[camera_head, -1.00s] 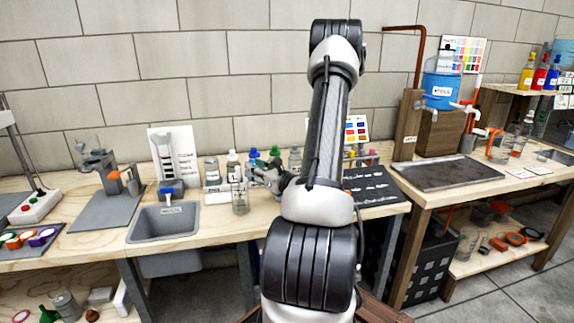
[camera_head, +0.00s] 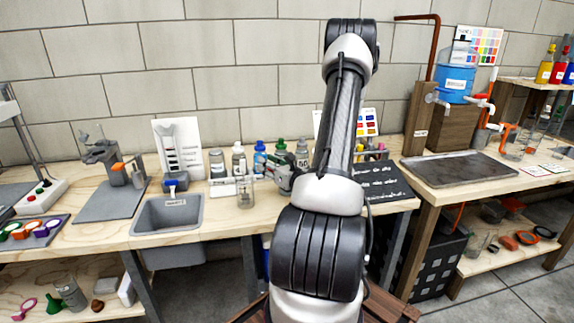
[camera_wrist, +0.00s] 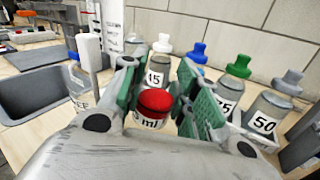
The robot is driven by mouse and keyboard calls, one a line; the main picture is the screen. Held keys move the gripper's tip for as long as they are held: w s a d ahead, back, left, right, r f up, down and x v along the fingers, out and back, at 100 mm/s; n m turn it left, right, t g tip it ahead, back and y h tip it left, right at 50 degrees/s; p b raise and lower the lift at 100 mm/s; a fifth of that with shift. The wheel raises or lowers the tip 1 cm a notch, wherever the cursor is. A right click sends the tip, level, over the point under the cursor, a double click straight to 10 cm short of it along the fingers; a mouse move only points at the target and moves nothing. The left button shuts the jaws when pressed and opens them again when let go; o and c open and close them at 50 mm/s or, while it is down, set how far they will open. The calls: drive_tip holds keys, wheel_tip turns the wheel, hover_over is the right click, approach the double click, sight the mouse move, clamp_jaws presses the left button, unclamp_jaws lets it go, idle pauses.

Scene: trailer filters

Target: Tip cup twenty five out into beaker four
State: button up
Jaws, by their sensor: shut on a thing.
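My gripper (camera_wrist: 155,92) is shut on a small red-topped cup (camera_wrist: 152,102) in the wrist view. Its white label shows "ml"; the number cannot be read, and I cannot tell whether the red is a lid or contents. In the head view my gripper (camera_head: 281,178) is above the counter, partly behind my arm, and the held cup cannot be made out. A clear glass vessel (camera_head: 245,193) stands upright on the counter just left of my gripper. I cannot read a number on it, so which beaker it is stays unclear.
Capped bottles stand close behind, including a green-capped one (camera_wrist: 231,88) and one labelled 50 (camera_wrist: 268,112). A grey sink (camera_head: 167,213) lies to the left and a dark board (camera_head: 383,184) to the right. Bare counter (camera_head: 222,222) lies in front of the glass vessel.

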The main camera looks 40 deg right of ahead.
drive_tip(key=shift+d+f, duration=0.1)
drive_tip(key=shift+d, duration=0.2)
drive_tip(key=shift+d+r+m, duration=1.9)
drive_tip(key=shift+m, duration=0.6)
drive_tip(key=shift+d+m, duration=0.3)
drive_tip(key=shift+d+r+m, duration=0.2)
drive_tip(key=shift+d+m, duration=0.05)
drive_tip(key=shift+m, duration=0.65)
drive_tip(key=shift+d+r+m, duration=0.1)
drive_tip(key=shift+r+m, duration=0.1)
drive_tip(key=shift+m, duration=0.6)
drive_tip(key=shift+d+f+m+p, duration=0.1)
drive_tip(key=shift+f+m+p, duration=0.25)
drive_tip(key=shift+f+m, duration=0.4)
drive_tip(key=shift+d+r+m, duration=0.1)
drive_tip(key=shift+r+m, duration=0.2)
drive_tip(key=shift+m, duration=0.75)
idle(1.4)
